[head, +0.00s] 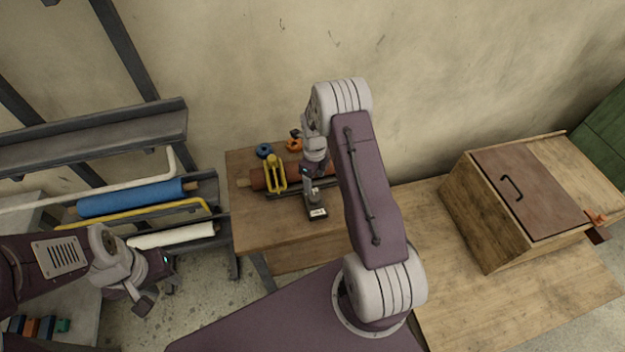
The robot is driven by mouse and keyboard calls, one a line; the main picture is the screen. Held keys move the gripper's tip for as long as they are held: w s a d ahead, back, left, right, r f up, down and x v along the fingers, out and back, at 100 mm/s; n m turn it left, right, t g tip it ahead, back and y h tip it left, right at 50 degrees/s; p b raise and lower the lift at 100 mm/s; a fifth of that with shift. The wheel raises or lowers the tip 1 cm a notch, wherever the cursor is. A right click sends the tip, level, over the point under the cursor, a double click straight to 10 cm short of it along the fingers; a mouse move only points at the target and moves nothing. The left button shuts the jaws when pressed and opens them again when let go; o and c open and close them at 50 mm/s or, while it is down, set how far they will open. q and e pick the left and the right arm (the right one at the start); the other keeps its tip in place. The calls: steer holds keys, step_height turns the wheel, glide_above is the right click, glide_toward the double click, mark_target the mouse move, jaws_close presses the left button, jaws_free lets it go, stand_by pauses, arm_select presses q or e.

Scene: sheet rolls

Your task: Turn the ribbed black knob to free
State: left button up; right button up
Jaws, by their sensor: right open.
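My right arm reaches over the wooden bench, and its open gripper (311,188) points down at the bench's front part. A small black block with a pale label (317,213) sits right at the fingertips. The ribbed black knob cannot be told apart from the dark gripper parts there, and I cannot tell whether the fingers touch it. A brown roll (262,179) lies in a stand with a yellow frame (275,174), just left of the gripper. My left gripper (155,287) hangs at the lower left, away from the bench; its jaw state is unclear.
A rack at left holds a blue roll (130,197) and a white roll (172,235), with a yellow bar (140,213). Blue (264,151) and orange (294,145) pieces lie at the bench's back. A wooden box with a brown lid (525,190) stands at right.

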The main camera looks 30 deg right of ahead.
mark_target(315, 196)
steer(key=f, duration=0.2)
steer(key=f+p, duration=0.1)
steer(key=f, duration=0.1)
steer(key=f+p, duration=0.1)
steer(key=f, duration=0.2)
steer(key=shift+s, duration=0.3)
steer(key=shift+s+a+f, duration=0.2)
steer(key=shift+f, duration=0.35)
arm_select(q)
steer(key=r, duration=0.2)
steer(key=s+r, duration=0.1)
steer(key=shift+a, duration=0.3)
steer(key=shift+w+f, duration=0.1)
arm_select(e)
steer(key=shift+w+f, duration=0.1)
steer(key=c, duration=1.3)
steer(key=shift+c, duration=0.2)
arm_select(q)
steer(key=shift+f, duration=0.15)
arm_select(e)
steer(key=shift+d, duration=0.1)
